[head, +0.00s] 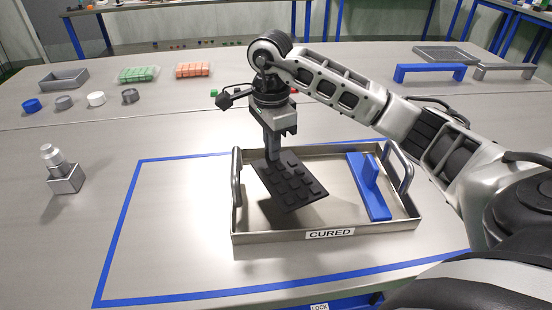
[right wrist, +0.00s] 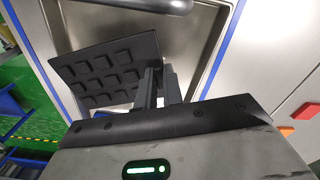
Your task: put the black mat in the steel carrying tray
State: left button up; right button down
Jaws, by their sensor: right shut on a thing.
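The black mat (head: 290,184) is a dark sheet with rows of raised square pads. My right gripper (head: 273,155) is shut on its edge and holds it tilted over the left part of the steel carrying tray (head: 275,238). The mat also shows in the right wrist view (right wrist: 105,72), hanging from the fingers (right wrist: 160,85). The tray has low walls, a handle on each side and a "CURED" label on the front. I cannot tell whether the mat's lower edge touches the tray floor. My left gripper is not in view.
A blue piece with an upright grip (head: 369,187) lies in the tray's right part. Blue tape (head: 120,222) outlines the area around the tray. Small caps, egg-like cartons and blue and grey brackets stand farther back.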

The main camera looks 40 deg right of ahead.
jog(key=shift+w+d+f, duration=0.25)
jog(key=shift+d+f, duration=0.1)
jog(key=shift+f, duration=0.15)
jog(key=shift+w+d+f, duration=0.25)
jog(key=shift+d+f, duration=0.1)
jog(key=shift+f, duration=0.15)
jog(key=f, duration=0.3)
jog(key=shift+w+d+f+p, duration=0.1)
jog(key=shift+d+p, duration=0.1)
jog(key=shift+p, duration=0.1)
jog(key=shift+f, duration=0.15)
jog(key=shift+f, duration=0.2)
jog(key=c, duration=1.5)
grip_release()
jog(key=shift+c, duration=0.2)
